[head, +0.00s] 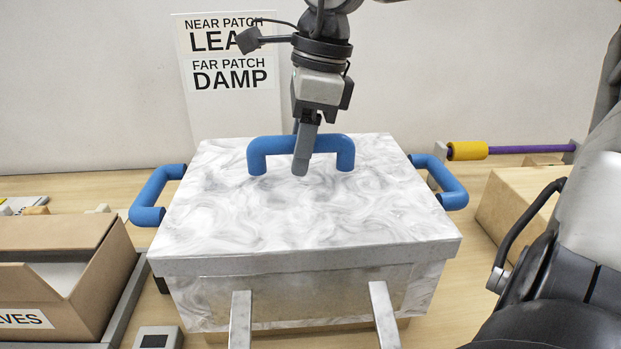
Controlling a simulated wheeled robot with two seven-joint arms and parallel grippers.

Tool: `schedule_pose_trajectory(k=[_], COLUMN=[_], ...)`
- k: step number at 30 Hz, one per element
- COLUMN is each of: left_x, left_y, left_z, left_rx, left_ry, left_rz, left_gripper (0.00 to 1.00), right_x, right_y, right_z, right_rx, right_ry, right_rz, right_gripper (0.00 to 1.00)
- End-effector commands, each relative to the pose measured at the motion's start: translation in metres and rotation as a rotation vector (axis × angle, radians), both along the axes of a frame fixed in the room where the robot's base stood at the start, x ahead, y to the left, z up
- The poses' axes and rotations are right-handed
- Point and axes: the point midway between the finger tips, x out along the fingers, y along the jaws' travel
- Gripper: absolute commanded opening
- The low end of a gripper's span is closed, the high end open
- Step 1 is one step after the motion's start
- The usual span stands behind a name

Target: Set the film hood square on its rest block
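The film hood (300,215) is a large box with marbled white-grey film and a flat grey front band. It has a blue handle on top (258,152) and blue handles at its left (146,215) and right (458,201) sides. It looks turned slightly relative to the view. My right gripper (303,150) comes down from above and is closed about the top handle's bar, one finger in front. Pale wood, likely the rest block (403,323), shows under the hood's front edge. Most of it is hidden, and I cannot tell whether the hood touches it. My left gripper is out of view.
Two grey metal bars (240,322) (384,316) stand out before the hood's front. An open cardboard box (95,285) is close on the left, a wooden box (508,200) on the right. A sign (230,115) reading "NEAR PATCH LEA…, FAR PATCH DAMP" stands behind.

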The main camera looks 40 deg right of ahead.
Motion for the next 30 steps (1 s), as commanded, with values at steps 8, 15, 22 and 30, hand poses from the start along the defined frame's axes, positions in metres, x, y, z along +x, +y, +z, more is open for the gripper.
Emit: schedule_pose_trajectory(k=[8,15,22,30], left_x=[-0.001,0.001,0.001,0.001], left_y=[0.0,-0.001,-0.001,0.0], left_z=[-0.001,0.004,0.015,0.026], left_rx=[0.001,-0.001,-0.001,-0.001], left_ry=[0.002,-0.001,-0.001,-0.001], left_rz=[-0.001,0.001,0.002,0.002], left_gripper=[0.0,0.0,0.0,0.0], right_x=[0.0,0.001,0.001,0.001], right_y=[0.0,0.0,0.0,0.0], right_z=[0.0,0.007,0.021,0.036], right_rx=[0.0,0.0,0.001,0.001], right_ry=[0.0,-0.004,-0.004,-0.005], right_rz=[0.0,-0.001,0.001,-0.001], right_gripper=[0.0,0.0,0.0,0.0])
